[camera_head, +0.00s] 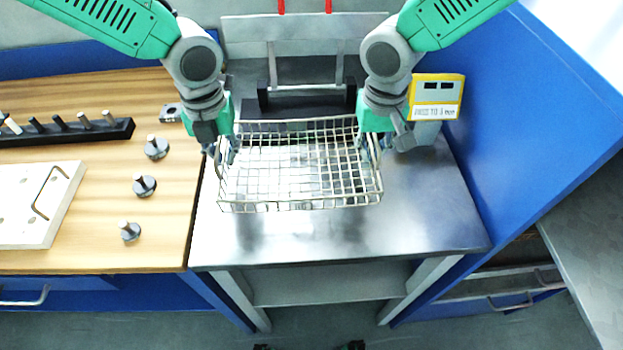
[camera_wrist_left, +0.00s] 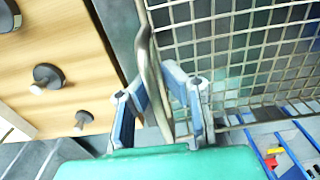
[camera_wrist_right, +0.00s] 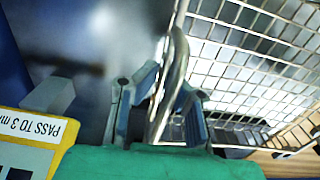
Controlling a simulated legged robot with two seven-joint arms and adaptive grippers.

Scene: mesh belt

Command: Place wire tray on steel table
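The wire tray (camera_head: 300,205) is a rectangular metal mesh basket with looped side handles, over the middle of the steel table (camera_head: 430,215). It looks roughly level; I cannot tell whether its bottom touches the tabletop. My left gripper (camera_head: 224,152) is at the tray's left side, its fingers closed around the wire handle (camera_wrist_left: 150,65), as the left wrist view shows. My right gripper (camera_head: 378,145) is at the right side, its fingers closed around the other handle (camera_wrist_right: 178,65).
A wooden bench (camera_head: 100,240) with several grey knobs, a black rack (camera_head: 60,135) and a white plate (camera_head: 35,210) adjoins on the left. A yellow-framed sign (camera_head: 436,97) stands behind right, near a blue panel (camera_head: 520,130). The table's front and right are clear.

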